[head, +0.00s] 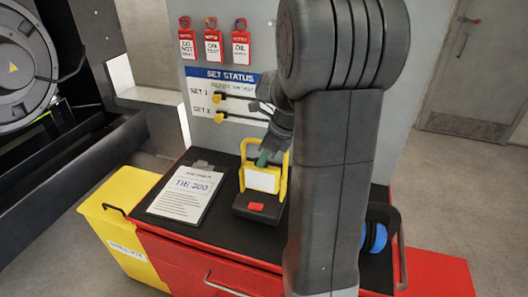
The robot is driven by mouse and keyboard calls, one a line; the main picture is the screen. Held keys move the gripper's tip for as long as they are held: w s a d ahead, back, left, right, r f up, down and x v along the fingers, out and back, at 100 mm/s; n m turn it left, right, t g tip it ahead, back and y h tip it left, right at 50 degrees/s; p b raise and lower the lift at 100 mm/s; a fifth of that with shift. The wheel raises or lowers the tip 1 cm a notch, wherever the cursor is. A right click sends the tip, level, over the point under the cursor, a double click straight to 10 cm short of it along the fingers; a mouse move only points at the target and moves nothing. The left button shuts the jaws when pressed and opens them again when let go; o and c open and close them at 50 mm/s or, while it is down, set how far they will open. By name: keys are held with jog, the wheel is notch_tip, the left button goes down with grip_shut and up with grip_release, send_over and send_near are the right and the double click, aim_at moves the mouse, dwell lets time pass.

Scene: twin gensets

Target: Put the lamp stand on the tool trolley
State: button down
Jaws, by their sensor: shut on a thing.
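The lamp stand (262,180) has a yellow frame, a pale lamp panel and a dark base with a red patch. It is upright over the black top of the red tool trolley (228,233), right of the clipboard. My gripper (264,158) reaches down from behind it and is shut on the upper part of its yellow frame. The arm hides part of the grip and the trolley top to the right. I cannot tell whether the base rests fully on the top.
A clipboard (187,192) lies on the trolley top at left. A blue roll (376,238) is at right. A yellow bin (112,215) adjoins the trolley's left side. A status board (222,85) with tags and yellow knobs stands behind. Dark machinery (40,150) fills the left.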

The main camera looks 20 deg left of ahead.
aim_at(264, 167)
jog(key=shift+f, duration=1.7)
jog(key=c, duration=1.5)
grip_release()
jog(key=shift+f, duration=0.15)
jog(key=v, duration=1.2)
